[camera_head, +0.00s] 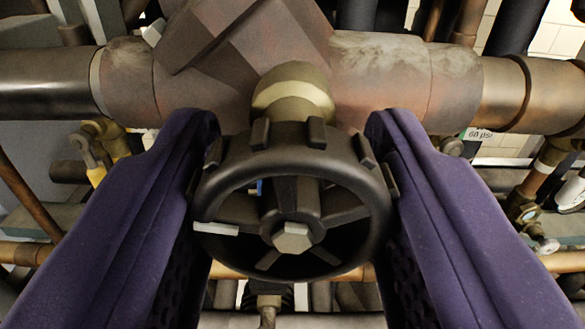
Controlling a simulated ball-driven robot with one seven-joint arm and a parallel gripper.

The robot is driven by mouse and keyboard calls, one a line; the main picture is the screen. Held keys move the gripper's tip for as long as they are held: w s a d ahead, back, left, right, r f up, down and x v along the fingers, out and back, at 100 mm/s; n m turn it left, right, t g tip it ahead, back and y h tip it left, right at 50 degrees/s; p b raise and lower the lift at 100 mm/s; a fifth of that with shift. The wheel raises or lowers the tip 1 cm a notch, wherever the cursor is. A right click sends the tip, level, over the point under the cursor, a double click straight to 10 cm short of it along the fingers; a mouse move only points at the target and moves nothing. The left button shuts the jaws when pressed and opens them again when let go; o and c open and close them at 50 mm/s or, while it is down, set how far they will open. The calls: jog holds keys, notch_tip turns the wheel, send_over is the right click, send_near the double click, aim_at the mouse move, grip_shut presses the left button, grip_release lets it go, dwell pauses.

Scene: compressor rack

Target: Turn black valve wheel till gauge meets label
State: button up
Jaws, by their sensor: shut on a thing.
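The black valve wheel (292,205) is in the middle of the head camera view, on a brass-coloured stem (291,92) below a thick rusty pipe body. It has raised lugs on its rim, a hex nut at its hub and a white mark (215,229) at its left. My gripper (292,190) has its two purple fingers on the left and right of the rim, shut on the wheel. A small white label (478,134) reading about "60 psi" shows at the right. Part of a round white gauge (571,194) is at the right edge; its needle reading cannot be made out.
A thick rusty pipe (395,80) crosses behind the wheel. A yellow-handled brass valve (97,150) is at the left and another brass fitting (523,210) at the right. Thin copper pipes run below and to both sides, close around my fingers.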

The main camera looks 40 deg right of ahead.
jog(key=m+b, duration=0.2)
jog(key=shift+f+m, duration=0.2)
jog(key=shift+m, duration=0.1)
jog(key=shift+r+m+b, duration=0.1)
jog(key=shift+m+b, duration=0.85)
jog(key=shift+m, duration=0.15)
jog(key=o, duration=1)
jog(key=shift+a, duration=0.1)
jog(key=b+v, duration=0.1)
jog(key=v, duration=0.6)
jog(key=shift+s+a, duration=0.2)
jog(key=shift+s, duration=0.1)
